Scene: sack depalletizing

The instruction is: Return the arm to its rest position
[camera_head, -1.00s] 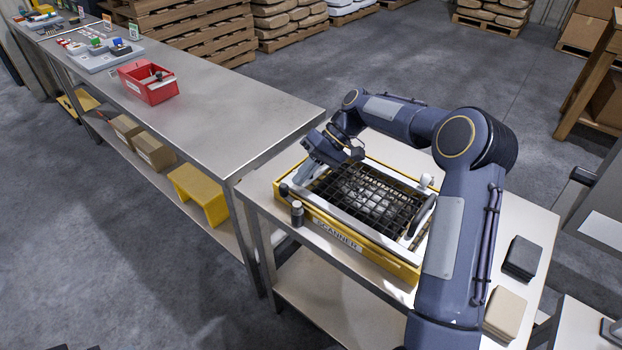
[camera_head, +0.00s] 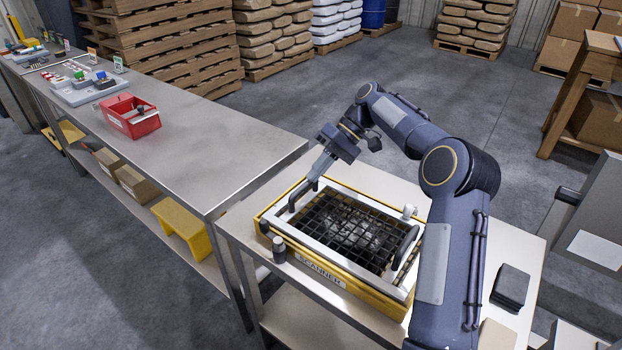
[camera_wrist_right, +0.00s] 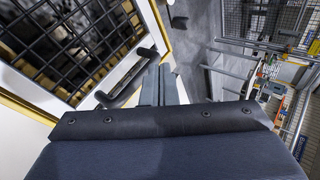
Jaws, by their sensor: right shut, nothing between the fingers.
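My right arm comes in from the lower right in the head view and bends over the far side of the scanner table. My right gripper (camera_head: 318,172) is shut and empty, pointing down above the far left corner of the scanner frame. Its closed fingers also show in the right wrist view (camera_wrist_right: 160,85), beside a black handle (camera_wrist_right: 127,82) and apart from the grid as far as I can tell. The scanner (camera_head: 335,277) is a yellow-edged box with a white frame and a black wire grid (camera_head: 350,230). My left gripper is not in view.
A long steel table (camera_head: 190,140) holds a red bin (camera_head: 131,118) at the left. A dark block (camera_head: 511,287) lies on the table at right. Open floor lies behind the scanner table.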

